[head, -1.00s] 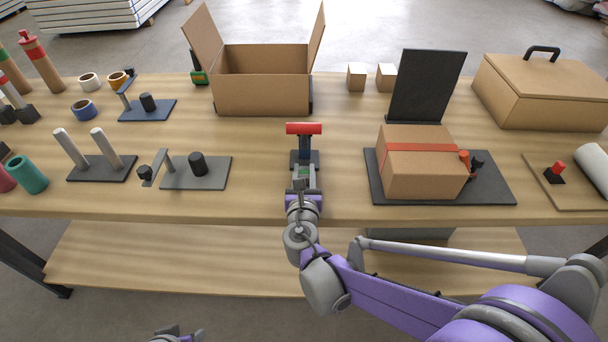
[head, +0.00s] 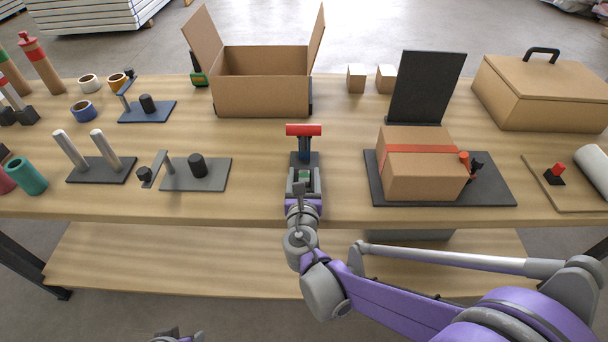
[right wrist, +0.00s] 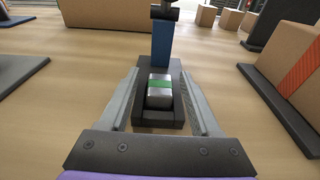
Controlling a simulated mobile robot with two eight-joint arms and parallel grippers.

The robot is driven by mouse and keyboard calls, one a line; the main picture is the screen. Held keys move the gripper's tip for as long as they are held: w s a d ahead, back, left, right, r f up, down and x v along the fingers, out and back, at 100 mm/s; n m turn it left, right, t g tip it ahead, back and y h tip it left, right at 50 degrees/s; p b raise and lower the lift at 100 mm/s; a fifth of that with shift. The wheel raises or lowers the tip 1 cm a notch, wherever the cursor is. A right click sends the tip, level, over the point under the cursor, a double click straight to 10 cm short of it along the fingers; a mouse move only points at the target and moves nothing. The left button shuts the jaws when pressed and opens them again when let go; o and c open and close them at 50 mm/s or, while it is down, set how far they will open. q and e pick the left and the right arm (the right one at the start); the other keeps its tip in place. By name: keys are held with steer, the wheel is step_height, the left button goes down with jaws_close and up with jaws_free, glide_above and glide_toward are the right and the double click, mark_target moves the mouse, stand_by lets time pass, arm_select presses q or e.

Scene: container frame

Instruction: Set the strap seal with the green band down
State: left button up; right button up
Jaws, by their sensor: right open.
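The strap seal (right wrist: 159,90) is a small silver block with a green band. It sits upright in the dark base of a stand (right wrist: 162,45) with a blue post; in the head view the stand (head: 304,131) has a red crossbar on top. My right gripper (right wrist: 158,76) is open, with one finger on each side of the seal and a visible gap to each. In the head view the right gripper (head: 304,182) is at the stand's front, partly hiding the seal. Only a grey bit of my left gripper (head: 178,334) shows at the bottom edge.
A carton with a red strap (head: 420,180) stands on a dark plate to the right. A grey plate with a black knob (head: 215,175) lies to the left. An open box (head: 262,95) stands behind. The wood between the stand and these plates is clear.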

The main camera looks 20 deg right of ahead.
steer(key=p+v, duration=0.1)
steer(key=v, duration=1)
steer(key=shift+s, duration=0.25)
steer(key=s+d+m+g+h+p, duration=0.1)
steer(key=s+d+m+g+p, duration=0.65)
steer(key=m, duration=0.75)
steer(key=s+r+m+g+y+p, duration=0.2)
steer(key=s+m+y, duration=0.3)
steer(key=m, duration=1.1)
steer(key=s+a+p, duration=0.1)
steer(key=s, duration=0.1)
steer(key=shift+s+m+g, duration=0.35)
steer(key=shift+m, duration=0.05)
steer(key=shift+r, duration=0.2)
